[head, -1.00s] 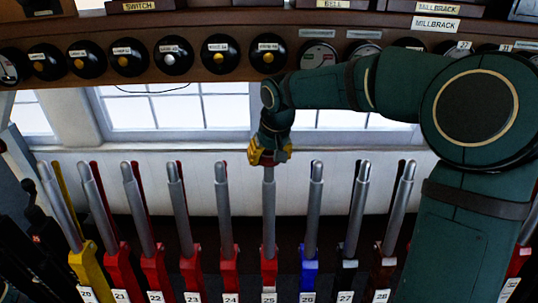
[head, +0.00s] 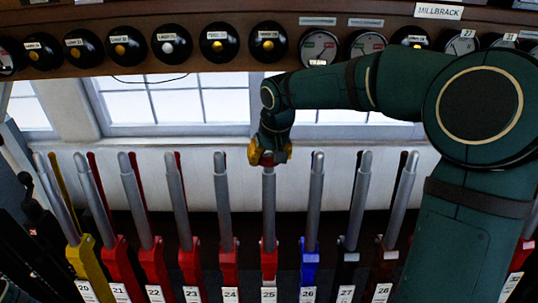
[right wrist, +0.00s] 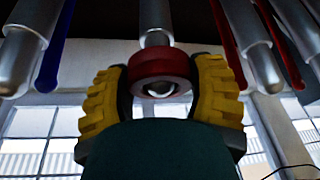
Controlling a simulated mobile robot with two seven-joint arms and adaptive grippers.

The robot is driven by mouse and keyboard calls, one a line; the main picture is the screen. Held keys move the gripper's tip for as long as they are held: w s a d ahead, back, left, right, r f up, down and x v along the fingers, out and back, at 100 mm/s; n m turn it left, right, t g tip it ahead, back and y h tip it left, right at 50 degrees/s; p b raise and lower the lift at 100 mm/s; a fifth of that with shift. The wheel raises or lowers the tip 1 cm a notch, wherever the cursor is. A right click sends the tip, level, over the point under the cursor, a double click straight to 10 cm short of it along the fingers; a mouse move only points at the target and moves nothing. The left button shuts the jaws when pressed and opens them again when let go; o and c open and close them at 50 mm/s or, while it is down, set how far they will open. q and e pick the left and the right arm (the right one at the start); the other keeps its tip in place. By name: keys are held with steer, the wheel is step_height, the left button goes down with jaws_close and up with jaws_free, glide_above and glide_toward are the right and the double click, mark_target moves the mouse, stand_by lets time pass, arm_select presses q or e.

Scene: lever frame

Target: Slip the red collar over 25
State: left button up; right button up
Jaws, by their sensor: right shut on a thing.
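My right gripper (head: 269,155) is at the top of lever 25 (head: 268,205), a silver shaft on a red base with a plate marked 25 (head: 268,294). In the right wrist view its yellow fingers (right wrist: 163,90) are shut on the red collar (right wrist: 160,67), one finger on each side. The lever's silver tip (right wrist: 160,88) shows through the collar's hole, and its shaft runs on behind the collar. How far the collar sits down the lever is hard to tell. In the head view the fingers mostly hide the collar. My left gripper is not in view.
Lever 24 (head: 222,195) and lever 26 (head: 314,200), with a blue base, stand close on either side. More levers line the row. A shelf of round dials (head: 268,42) hangs above, behind my right arm. Windows (head: 165,105) are behind.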

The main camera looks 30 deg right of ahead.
steer(key=shift+s+f+b, duration=0.1)
steer(key=shift+f+b, duration=0.35)
steer(key=shift+f, duration=0.1)
steer(key=o, duration=1.2)
steer(key=shift+c, duration=0.2)
steer(key=shift+p+v, duration=2.85)
steer(key=shift+v, duration=1.7)
steer(key=v, duration=1.2)
